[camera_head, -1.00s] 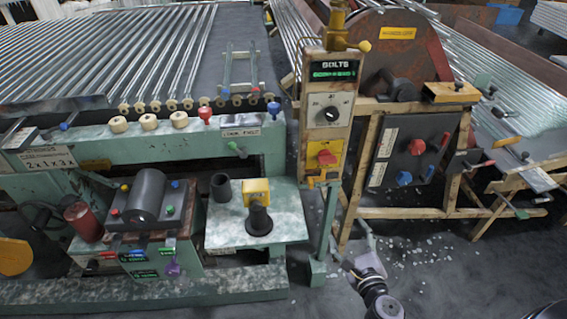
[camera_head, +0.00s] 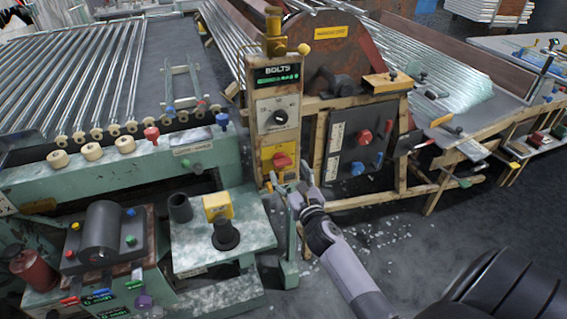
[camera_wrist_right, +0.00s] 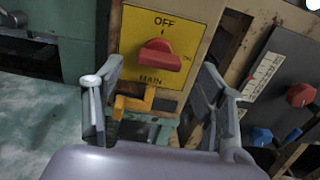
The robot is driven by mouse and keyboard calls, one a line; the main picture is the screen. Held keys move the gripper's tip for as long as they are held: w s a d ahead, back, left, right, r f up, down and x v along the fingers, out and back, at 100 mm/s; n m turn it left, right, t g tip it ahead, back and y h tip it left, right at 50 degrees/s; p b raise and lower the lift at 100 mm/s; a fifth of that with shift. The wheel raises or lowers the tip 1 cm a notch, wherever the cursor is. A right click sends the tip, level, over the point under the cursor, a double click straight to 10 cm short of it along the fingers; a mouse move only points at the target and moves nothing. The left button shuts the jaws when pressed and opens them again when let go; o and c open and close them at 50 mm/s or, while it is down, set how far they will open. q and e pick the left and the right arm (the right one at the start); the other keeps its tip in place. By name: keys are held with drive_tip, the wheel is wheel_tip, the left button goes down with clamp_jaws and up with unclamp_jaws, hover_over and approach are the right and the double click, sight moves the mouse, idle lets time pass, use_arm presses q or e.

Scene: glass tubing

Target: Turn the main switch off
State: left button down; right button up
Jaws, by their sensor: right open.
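The main switch is a red knob (camera_head: 283,160) on a yellow plate (camera_head: 268,153) low on the narrow upright "BOLTS" panel. In the right wrist view the red knob (camera_wrist_right: 160,56) lies nearly level, its right end toward "ON"; "OFF" is printed above it and "MAIN" below. My right gripper (camera_head: 290,183) is open and empty just in front of and below the plate. In the right wrist view its fingers (camera_wrist_right: 163,88) are spread to the left and right of the knob, apart from it. My left gripper is not in view.
A yellow bracket (camera_wrist_right: 134,100) juts out just below the plate, between my fingers. A dark panel (camera_head: 352,150) with red and blue knobs stands to the right. A green bench (camera_head: 215,240) with a black cylinder is on the left. The floor in front is open.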

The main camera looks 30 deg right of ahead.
sight(284, 166)
drive_tip(key=x, duration=0.5)
drive_tip(key=c, duration=1.2)
drive_tip(key=shift+o, duration=0.2)
